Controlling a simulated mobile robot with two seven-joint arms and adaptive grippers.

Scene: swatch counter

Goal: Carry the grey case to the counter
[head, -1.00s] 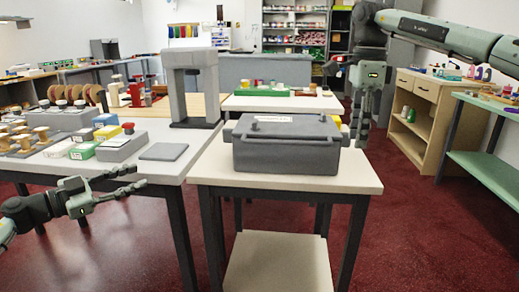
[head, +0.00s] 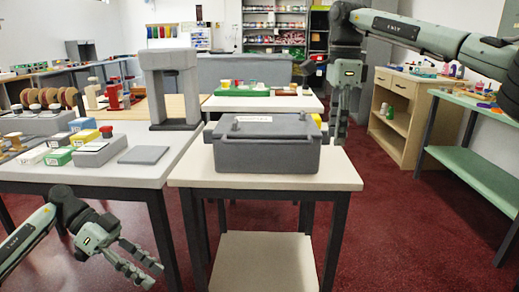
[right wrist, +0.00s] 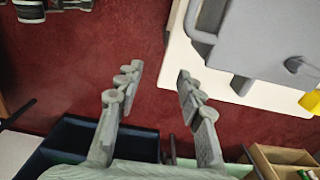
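The grey case (head: 240,154), a lidded box with a pale label on top, sits on a small cream-topped table (head: 200,179) in the head view. In the right wrist view the case (right wrist: 262,45) fills the upper right, with a side handle facing my gripper. My right gripper (head: 341,137) points down just right of the case, apart from it. In the right wrist view the right gripper (right wrist: 158,76) is open and empty. My left gripper (head: 153,276) is low at the left, in front of the left table, open and empty. I cannot tell which surface is the counter.
The left table (head: 40,175) carries a grey stand (head: 160,85), small boxes and spools. A grey counter-like block (head: 235,68) stands at the back, behind a table with a green tray (head: 245,90). A wooden cabinet (head: 412,125) and green bench (head: 480,185) are right. Red floor lies between.

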